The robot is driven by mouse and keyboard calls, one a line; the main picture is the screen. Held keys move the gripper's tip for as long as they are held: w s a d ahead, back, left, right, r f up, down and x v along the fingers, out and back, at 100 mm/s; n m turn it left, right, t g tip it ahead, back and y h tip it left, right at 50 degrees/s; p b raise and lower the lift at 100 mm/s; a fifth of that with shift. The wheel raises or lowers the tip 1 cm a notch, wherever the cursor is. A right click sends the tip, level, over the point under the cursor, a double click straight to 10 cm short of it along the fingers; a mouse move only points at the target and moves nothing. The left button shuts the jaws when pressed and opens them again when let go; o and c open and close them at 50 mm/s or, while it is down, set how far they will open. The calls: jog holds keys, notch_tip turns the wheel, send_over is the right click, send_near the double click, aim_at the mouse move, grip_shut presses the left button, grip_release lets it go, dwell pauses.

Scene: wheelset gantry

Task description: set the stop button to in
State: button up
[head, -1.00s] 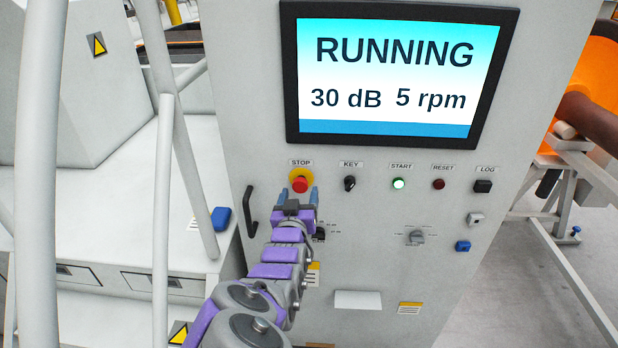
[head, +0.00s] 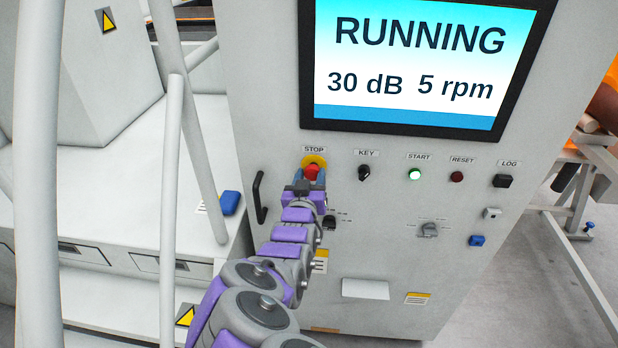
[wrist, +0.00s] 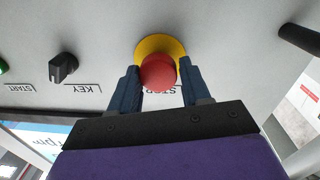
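The red stop button (head: 312,171) sits on a yellow disc under the STOP label on the grey control panel (head: 390,240). In the wrist view the stop button (wrist: 158,73) shows as a red mushroom head, upside down. My gripper (head: 311,178) is right in front of it. Its two blue fingers (wrist: 160,82) stand apart, one on each side of the red head. I cannot tell whether the fingertips touch the button or the disc. The button's inner stem is hidden behind its head.
The screen (head: 425,60) reads RUNNING, 30 dB, 5 rpm. The key switch (head: 364,172), lit green start button (head: 415,174) and dark red reset button (head: 457,177) are to the right. A black handle (head: 260,197) stands out left of my gripper.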

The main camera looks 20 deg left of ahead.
jog(key=shift+d, duration=0.15)
jog(key=shift+c, duration=1.4)
grip_shut()
